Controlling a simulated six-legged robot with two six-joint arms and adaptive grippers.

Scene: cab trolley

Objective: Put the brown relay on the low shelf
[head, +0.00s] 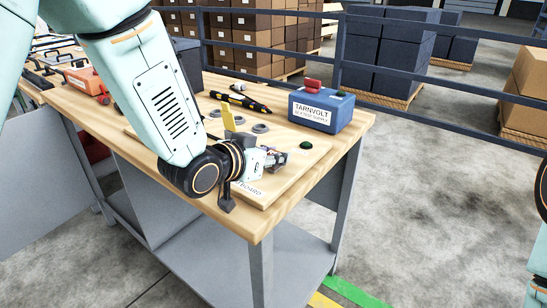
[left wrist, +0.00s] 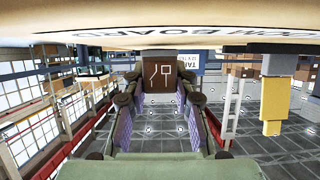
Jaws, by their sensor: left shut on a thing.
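My left gripper (head: 273,160) is low over the board on the workbench, near its front right corner. In the left wrist view its two fingers (left wrist: 167,100) are closed on the sides of the brown relay (left wrist: 172,78), which has a white symbol on its face. In the head view the relay is mostly hidden by the gripper and hard to make out. The board's lettered surface (left wrist: 150,32) lies close to the relay; I cannot tell if they touch. The low shelf (head: 205,268) is the grey panel under the bench top; its visible part is bare. My right gripper is out of view.
On the bench (head: 335,135) stand a blue TARNVOLT box (head: 320,110), a yellow lever (head: 228,117), several grey rings (head: 262,128), a green button (head: 305,145) and a black-and-orange tool (head: 247,102). A bench leg (head: 260,275) stands at the shelf's front corner.

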